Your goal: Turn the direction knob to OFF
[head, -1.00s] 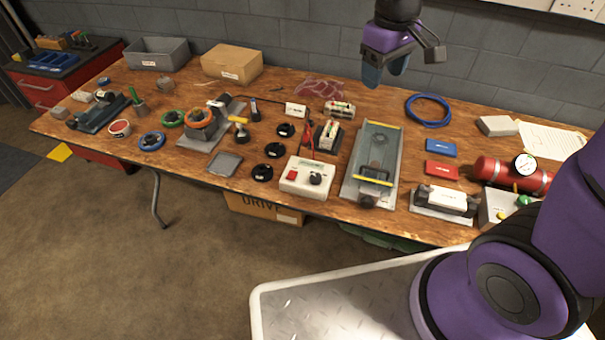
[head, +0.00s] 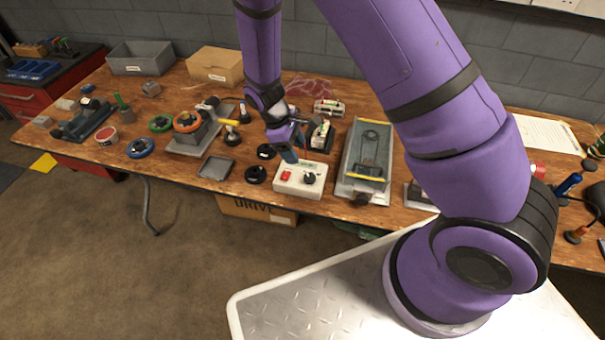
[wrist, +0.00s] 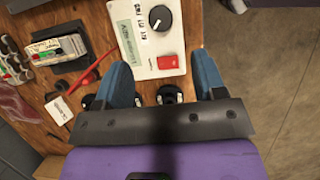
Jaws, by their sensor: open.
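The white control box (head: 299,191) stands near the bench's front edge. Its black round knob (head: 309,178) has a white pointer mark and sits right of a red switch (head: 287,176). In the wrist view the knob (wrist: 160,18) is at the top, beside a row of small labels (wrist: 146,26) too small to read surely. My gripper (head: 298,156), with blue fingers, is above the box's back edge, apart from the knob. In the wrist view my gripper (wrist: 163,63) is open and empty, its fingers spread on either side of the red switch.
Black round pieces (head: 256,174) lie left of the box. A battery holder (head: 321,134) with a red lead stands behind it. A grey-framed tray (head: 346,190) stands close on the right. A flat grey tray (head: 215,166) lies further left.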

